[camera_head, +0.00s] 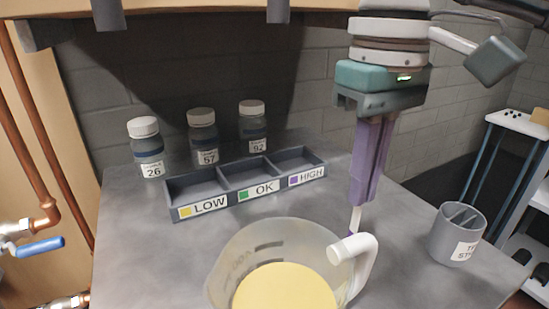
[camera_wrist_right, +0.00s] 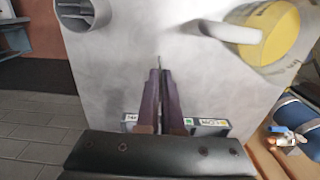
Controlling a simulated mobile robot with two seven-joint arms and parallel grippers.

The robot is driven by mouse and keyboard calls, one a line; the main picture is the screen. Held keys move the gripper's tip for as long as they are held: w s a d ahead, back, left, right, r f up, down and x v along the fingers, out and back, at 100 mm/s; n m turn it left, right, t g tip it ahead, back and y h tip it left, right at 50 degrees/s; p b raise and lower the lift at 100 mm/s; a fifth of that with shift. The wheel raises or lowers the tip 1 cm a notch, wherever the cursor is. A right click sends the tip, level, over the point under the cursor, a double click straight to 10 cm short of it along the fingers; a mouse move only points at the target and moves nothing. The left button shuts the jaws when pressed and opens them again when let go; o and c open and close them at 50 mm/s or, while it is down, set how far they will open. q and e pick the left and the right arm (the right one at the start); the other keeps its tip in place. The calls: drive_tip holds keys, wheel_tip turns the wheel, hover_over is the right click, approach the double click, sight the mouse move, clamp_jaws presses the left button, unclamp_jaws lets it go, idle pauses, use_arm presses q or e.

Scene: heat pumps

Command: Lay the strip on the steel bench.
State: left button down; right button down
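My right gripper (camera_head: 361,203) points straight down over the steel bench (camera_head: 135,250), with its purple fingers close together. A thin pale strip (camera_head: 355,219) sticks out below the fingertips, and the gripper looks shut on it. The strip's lower end is close to the bench; I cannot tell whether it touches. In the right wrist view the fingertips (camera_wrist_right: 159,70) nearly meet around the strip's narrow end (camera_wrist_right: 158,61). Most of the strip is hidden between the fingers. My left gripper is not in view.
A jug (camera_head: 225,270) of yellow liquid stands in front, its handle near the strip. A tray (camera_head: 228,205) marked LOW, OK and HIGH is behind it, then three bottles (camera_head: 203,142). A grey cup (camera_head: 448,235) is at right. Bench between tray and cup is clear.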

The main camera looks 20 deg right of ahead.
drive_tip(key=shift+f, duration=0.55)
drive_tip(key=shift+f, duration=0.2)
drive_tip(key=c, duration=1.1)
unclamp_jaws()
drive_tip(key=shift+r, duration=0.5)
wheel_tip(320, 180, up, 12)
drive_tip(key=shift+f, duration=0.25)
